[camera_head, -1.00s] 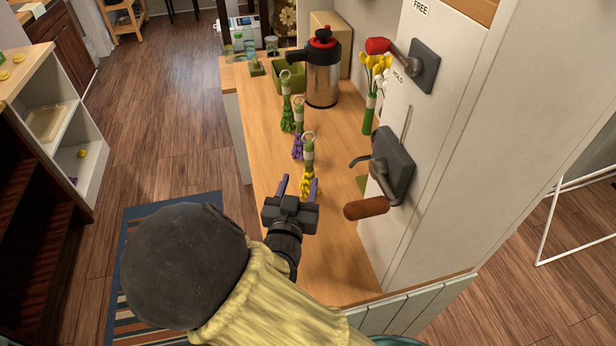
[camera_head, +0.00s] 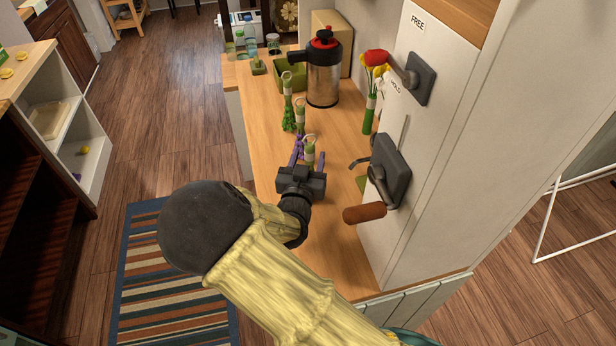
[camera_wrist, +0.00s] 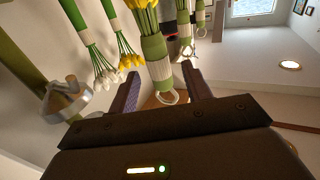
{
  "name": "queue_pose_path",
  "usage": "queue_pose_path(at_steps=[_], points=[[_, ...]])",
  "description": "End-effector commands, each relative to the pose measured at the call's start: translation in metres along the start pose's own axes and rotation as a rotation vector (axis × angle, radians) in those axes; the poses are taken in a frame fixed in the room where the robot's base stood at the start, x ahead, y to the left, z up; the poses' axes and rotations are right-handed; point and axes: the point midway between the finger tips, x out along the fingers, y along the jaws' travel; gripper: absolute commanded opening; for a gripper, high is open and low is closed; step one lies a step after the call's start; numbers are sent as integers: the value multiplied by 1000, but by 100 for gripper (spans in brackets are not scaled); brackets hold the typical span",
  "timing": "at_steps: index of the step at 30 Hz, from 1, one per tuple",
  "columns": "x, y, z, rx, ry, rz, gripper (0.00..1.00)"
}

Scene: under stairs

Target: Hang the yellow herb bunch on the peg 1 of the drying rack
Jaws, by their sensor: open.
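The yellow herb bunch (camera_head: 309,154) is the nearest of the bunches standing in a row on the wooden counter, ring at the top. My gripper (camera_head: 307,157) is open at it and hides its yellow flowers in the head view. In the wrist view, which looks upside down, the bunch's wrapped green stem (camera_wrist: 154,55) and pale ring show between and beyond the open fingers (camera_wrist: 162,90). I cannot tell whether either finger touches it. Behind it stand a purple bunch (camera_head: 298,142) and a green bunch (camera_head: 288,112). I cannot make out peg 1 or the drying rack.
A wall panel right of the counter carries a brown-handled lever (camera_head: 365,213) close to my gripper and a red-knobbed lever (camera_head: 377,57) by FREE and HOLD labels. Yellow and white flowers (camera_head: 373,85) stand beside it. A steel flask (camera_head: 323,75) stands farther back. A white frame (camera_head: 580,190) is at right.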

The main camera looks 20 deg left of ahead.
Motion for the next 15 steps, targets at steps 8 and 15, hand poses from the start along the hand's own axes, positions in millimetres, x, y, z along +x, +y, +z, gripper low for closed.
queue_pose_path(at_steps=[8,15], points=[[27,-2,-1,0,0,-4,49],[26,-4,-1,0,0,-7,49]])
